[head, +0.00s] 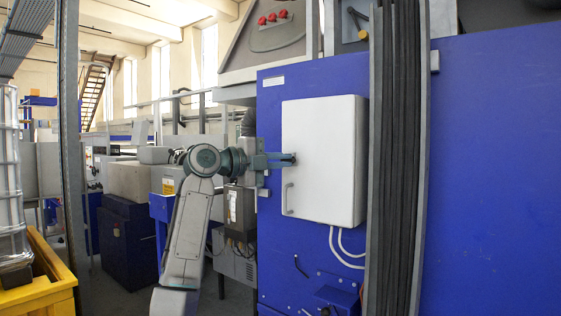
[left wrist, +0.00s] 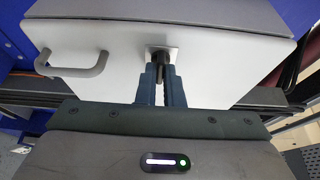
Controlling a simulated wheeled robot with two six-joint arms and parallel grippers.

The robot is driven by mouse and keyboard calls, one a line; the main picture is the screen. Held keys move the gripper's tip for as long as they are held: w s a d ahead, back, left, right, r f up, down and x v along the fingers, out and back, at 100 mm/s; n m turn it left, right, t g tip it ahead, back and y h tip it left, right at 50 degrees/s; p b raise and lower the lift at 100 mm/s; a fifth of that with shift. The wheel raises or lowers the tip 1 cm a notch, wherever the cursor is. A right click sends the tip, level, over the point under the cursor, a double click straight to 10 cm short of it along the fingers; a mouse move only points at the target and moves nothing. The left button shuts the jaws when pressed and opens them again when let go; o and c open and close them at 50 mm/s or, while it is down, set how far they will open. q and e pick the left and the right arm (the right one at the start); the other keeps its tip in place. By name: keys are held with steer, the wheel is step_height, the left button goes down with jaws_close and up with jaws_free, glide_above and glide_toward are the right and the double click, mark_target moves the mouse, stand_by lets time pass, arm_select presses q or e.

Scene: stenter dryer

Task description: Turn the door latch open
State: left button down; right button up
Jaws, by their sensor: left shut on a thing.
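The white cabinet door (head: 325,160) is closed flat on the blue machine, with a grey pull handle (head: 287,199) at its lower left. The dark door latch (left wrist: 160,58) sits on a small square plate in the left wrist view, where the handle also shows (left wrist: 72,65). My left gripper (head: 294,159) reaches in from the left at the door's left edge, above the handle. In the left wrist view its two fingers (left wrist: 161,75) are shut on the latch and partly hide it. My right gripper is not in view.
The blue machine panel (head: 490,170) fills the right side. A thick dark vertical cable bundle (head: 394,160) stands just right of the door. White cables (head: 344,250) hang below it. A yellow crate (head: 45,275) stands at the lower left.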

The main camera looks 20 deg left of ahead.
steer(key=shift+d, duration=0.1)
arm_select(q)
steer(key=c, duration=1.6)
jaws_free()
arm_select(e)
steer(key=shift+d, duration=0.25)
arm_select(q)
steer(key=shift+o, duration=0.2)
steer(key=shift+a, duration=0.1)
